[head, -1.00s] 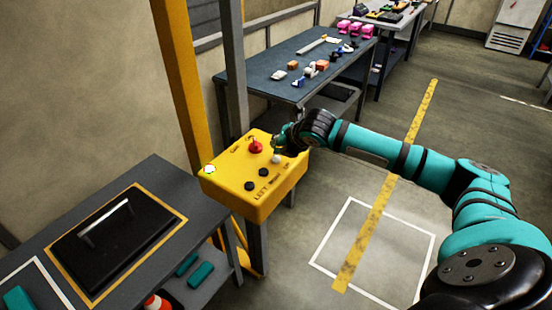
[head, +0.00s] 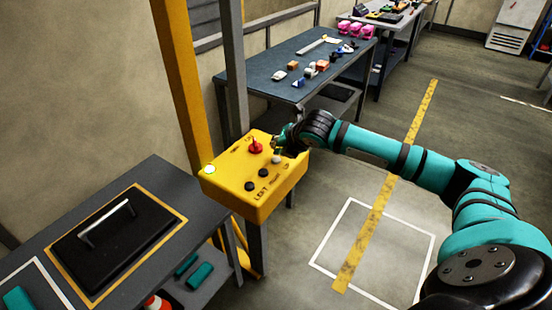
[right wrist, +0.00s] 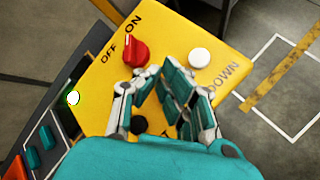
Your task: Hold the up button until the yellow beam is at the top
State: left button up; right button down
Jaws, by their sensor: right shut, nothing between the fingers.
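The yellow control box (head: 255,205) carries a red knob (head: 255,147), black buttons (head: 263,172) and a white button (head: 277,160). In the right wrist view the white button (right wrist: 199,58) is beside the word DOWN, and the red knob (right wrist: 135,52) is beside OFF and ON. My right gripper (head: 281,145) is shut and empty over the box's far right part. In the right wrist view its fingertips (right wrist: 157,73) lie between the knob and the white button; contact cannot be told. I cannot read an UP label. A yellow post (head: 182,85) rises behind the box; the beam's height cannot be told. My left gripper is not in view.
A green-white lamp (head: 209,169) glows on the box's left corner. A dark bench (head: 190,205) with a handled black plate (head: 115,235) stands at the left. A blue-grey table (head: 255,83) with small parts is behind. Floor to the right is open.

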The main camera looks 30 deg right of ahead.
jog(key=shift+f, duration=0.15)
jog(key=shift+f, duration=0.25)
jog(key=shift+f, duration=0.5)
dwell(1.4)
jog(key=shift+r+p, duration=0.15)
jog(key=shift+p, duration=0.2)
dwell(4.3)
jog(key=shift+r+p, duration=0.8)
jog(key=shift+p, duration=0.35)
